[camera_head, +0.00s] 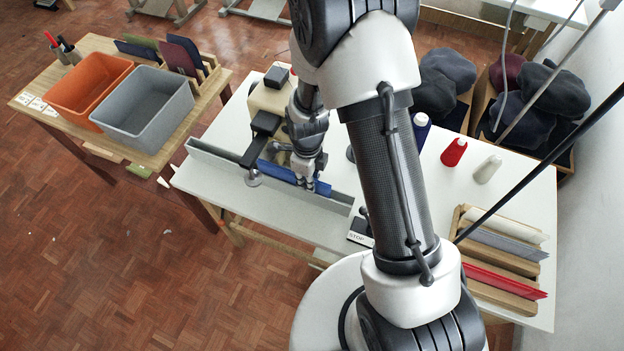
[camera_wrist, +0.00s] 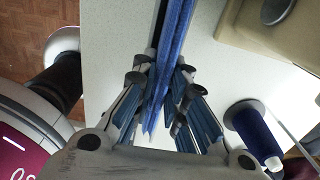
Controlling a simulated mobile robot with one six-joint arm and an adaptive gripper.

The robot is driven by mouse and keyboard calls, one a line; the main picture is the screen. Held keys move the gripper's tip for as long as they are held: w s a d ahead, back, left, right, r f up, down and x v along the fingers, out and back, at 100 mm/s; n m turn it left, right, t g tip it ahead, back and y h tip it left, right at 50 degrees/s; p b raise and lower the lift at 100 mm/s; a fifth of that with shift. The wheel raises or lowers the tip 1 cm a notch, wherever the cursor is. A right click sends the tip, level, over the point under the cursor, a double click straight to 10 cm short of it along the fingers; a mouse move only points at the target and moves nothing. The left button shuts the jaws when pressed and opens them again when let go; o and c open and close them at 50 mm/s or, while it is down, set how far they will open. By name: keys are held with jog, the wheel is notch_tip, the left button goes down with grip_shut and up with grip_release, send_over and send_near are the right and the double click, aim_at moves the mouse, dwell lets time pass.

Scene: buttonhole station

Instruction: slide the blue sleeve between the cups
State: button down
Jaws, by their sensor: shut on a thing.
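The blue sleeve (camera_head: 278,172) is a long flat strip standing on edge in a grey channel (camera_head: 215,158) on the white table. My gripper (camera_head: 313,187) is shut on its right-hand end. In the wrist view the sleeve (camera_wrist: 176,45) runs up and away between the two fingers of my gripper (camera_wrist: 160,80). A silver round pad (camera_head: 254,179), which may be one of the cups, hangs from a black arm by the channel, close to the sleeve. A second cup cannot be made out, and I cannot tell whether the sleeve lies between cups.
A beige machine body (camera_head: 268,98) stands behind the channel. Blue (camera_head: 421,132), red (camera_head: 454,152) and white (camera_head: 488,169) spools stand at the back right. A wooden rack (camera_head: 492,285) of coloured strips is at right. Orange (camera_head: 88,84) and grey (camera_head: 145,108) bins are on a side table.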

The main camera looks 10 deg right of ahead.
jog(key=c, duration=1.5)
grip_release()
jog(key=shift+c, duration=0.2)
jog(key=shift+r, duration=0.1)
notch_tip(320, 180, up, 12)
